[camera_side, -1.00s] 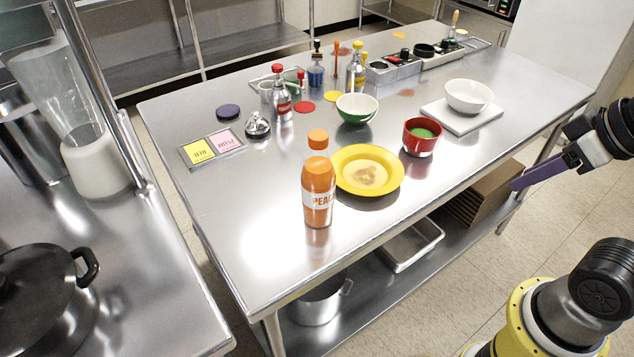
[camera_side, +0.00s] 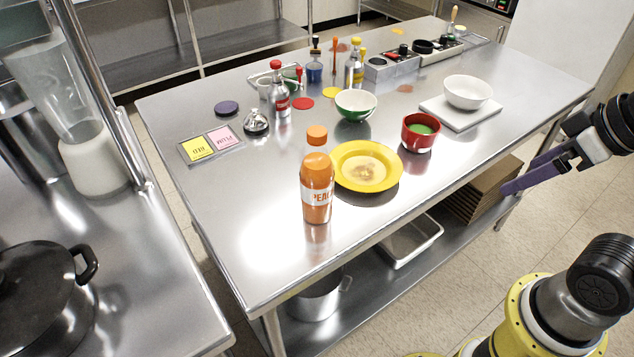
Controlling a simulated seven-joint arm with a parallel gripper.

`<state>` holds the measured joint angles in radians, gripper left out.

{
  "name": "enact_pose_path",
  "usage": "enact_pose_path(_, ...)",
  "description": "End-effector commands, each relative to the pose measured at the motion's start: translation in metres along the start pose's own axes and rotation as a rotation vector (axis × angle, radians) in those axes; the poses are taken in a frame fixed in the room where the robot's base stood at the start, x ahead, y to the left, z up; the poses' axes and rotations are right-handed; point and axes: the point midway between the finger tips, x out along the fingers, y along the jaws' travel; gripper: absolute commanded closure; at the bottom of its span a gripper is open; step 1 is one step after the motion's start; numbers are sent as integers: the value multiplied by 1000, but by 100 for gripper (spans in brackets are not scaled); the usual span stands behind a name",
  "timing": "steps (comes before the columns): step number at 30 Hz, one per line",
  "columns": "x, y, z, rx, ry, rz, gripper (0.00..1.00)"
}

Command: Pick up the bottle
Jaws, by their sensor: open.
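An orange bottle (camera_side: 317,190) with an orange cap and a white label, its lettering starting "PEA", stands upright near the front of the steel table (camera_side: 262,185). Two smaller bottles stand upright farther back: a red-capped bottle (camera_side: 281,97) and a yellow-capped bottle (camera_side: 356,70). My gripper (camera_side: 512,180), with purple fingers, is at the right, by the table's right edge. It is open, empty and well apart from every bottle.
A yellow plate (camera_side: 388,180) lies just right of the orange bottle. A red bowl (camera_side: 418,138), a green-and-white bowl (camera_side: 355,112) and a white bowl (camera_side: 467,93) on a white board (camera_side: 437,112) stand behind. The table's front left is clear.

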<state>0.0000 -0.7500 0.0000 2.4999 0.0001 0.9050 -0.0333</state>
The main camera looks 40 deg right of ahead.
Motion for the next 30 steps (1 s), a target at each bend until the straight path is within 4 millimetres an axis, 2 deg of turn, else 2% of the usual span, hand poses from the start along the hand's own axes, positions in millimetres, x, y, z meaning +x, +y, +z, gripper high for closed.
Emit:
enact_pose_path(2,0,0,5,-58,-24,-2,0)
enact_pose_path(4,-10,0,0,-137,-27,-3,0)
enact_pose_path(8,-36,0,-28,-321,-35,-10,0)
enact_pose_path(14,-64,-9,-87,-616,-88,-55,0)
enact_pose_path(18,-73,-23,-140,-847,-136,-110,0)
enact_pose_path(23,-65,-50,-197,-1094,-189,-185,0)
enact_pose_path(26,-51,-72,-228,-1225,-221,-233,0)
enact_pose_path(30,-21,-108,-262,-1375,-266,-299,0)
